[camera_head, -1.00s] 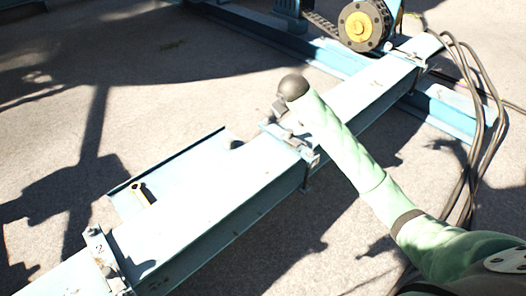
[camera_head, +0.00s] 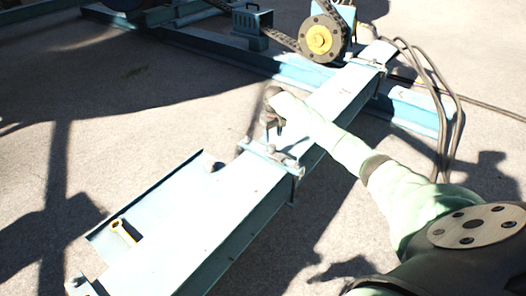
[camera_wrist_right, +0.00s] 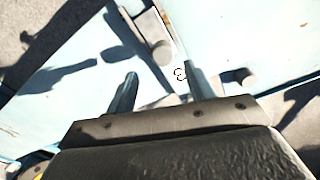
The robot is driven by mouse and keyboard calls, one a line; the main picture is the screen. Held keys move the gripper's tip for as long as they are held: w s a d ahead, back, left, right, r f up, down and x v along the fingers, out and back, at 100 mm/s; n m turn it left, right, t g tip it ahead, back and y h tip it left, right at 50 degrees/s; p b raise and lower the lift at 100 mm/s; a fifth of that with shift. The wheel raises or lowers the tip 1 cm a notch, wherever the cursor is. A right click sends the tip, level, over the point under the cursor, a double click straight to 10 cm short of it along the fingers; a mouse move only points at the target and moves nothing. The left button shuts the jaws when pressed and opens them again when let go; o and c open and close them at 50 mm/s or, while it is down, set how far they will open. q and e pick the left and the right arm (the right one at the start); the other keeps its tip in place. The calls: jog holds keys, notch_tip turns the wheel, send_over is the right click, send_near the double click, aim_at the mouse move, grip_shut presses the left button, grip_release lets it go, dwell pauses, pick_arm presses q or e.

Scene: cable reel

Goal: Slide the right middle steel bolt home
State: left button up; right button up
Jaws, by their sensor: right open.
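A steel clamp bracket (camera_head: 262,152) crosses the middle of the pale blue beam (camera_head: 228,205). Small grey bolts (camera_head: 290,163) sit on it; I cannot tell for certain which is the right middle one. My right gripper (camera_head: 272,124) is just above and beyond the bracket, small and partly hidden by its own wrist. In the right wrist view its two fingers (camera_wrist_right: 160,88) are apart with nothing held between them. A grey bolt head (camera_wrist_right: 161,52) lies just beyond the fingertips, and another grey round end (camera_wrist_right: 242,76) is right of the right finger. A "3" mark lies between them.
A chain drive with a yellow-centred wheel (camera_head: 319,40) stands at the back. Cables (camera_head: 452,110) loop at the right. Concrete floor around is clear.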

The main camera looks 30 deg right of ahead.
aim_at(272, 146)
jog(key=shift+s+a, duration=0.1)
jog(key=shift+a+f, duration=0.1)
jog(key=shift+f, duration=3.75)
grip_shut()
